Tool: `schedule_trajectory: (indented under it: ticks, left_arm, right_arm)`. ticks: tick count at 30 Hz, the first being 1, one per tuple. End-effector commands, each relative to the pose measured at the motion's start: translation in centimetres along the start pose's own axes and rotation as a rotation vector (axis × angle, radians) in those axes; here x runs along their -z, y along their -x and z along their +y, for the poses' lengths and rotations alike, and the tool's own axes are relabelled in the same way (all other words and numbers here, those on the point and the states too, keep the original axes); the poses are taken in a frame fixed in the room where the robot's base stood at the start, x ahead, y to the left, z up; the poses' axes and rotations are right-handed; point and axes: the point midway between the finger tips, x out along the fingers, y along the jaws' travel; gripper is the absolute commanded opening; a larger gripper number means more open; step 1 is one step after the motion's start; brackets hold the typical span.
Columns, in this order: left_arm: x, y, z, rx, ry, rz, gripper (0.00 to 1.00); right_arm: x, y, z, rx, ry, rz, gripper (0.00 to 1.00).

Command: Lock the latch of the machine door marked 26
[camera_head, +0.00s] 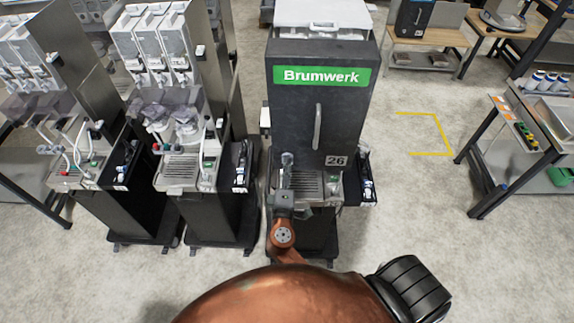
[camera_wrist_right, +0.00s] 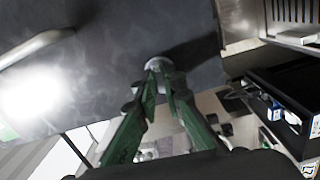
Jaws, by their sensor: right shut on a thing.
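The dark machine door (camera_head: 290,110) has a green "Brumwerk" sign, a vertical handle (camera_head: 317,127) and a 26 plate (camera_head: 336,161). It hangs down over the front of the machine and looks shut. My right gripper (camera_head: 287,158) is at the door's lower left edge. In the right wrist view my right gripper (camera_wrist_right: 160,72) has its green fingers closed together at a round metal knob (camera_wrist_right: 158,62), apparently the latch, on the dark door (camera_wrist_right: 100,80). The fingertips cover part of the knob, and its turned position is unclear. My left gripper is not in view.
Two similar machines (camera_head: 182,190) stand open to the left. Below door 26 is a drip tray (camera_head: 308,185), with a side holder (camera_head: 366,185) on its right. A workbench (camera_head: 500,130) stands at the right. The floor between is clear, with yellow marks (camera_head: 432,154).

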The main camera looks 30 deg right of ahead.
Motion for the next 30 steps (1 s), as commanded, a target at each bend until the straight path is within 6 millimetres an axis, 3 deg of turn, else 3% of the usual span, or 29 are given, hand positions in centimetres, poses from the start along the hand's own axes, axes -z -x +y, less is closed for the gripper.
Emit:
schedule_trajectory:
  ticks: [23, 24, 30]
  left_arm:
    - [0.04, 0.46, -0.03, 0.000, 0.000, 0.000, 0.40]
    - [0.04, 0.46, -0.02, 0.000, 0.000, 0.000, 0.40]
    - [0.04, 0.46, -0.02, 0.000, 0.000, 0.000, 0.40]
  right_arm:
    - [0.09, 0.04, -0.07, -0.001, 0.098, 0.002, 0.00]
    - [0.09, 0.04, -0.07, -0.001, 0.098, 0.002, 0.12]
    - [0.05, 0.03, -0.05, -0.001, 0.097, 0.001, 0.26]
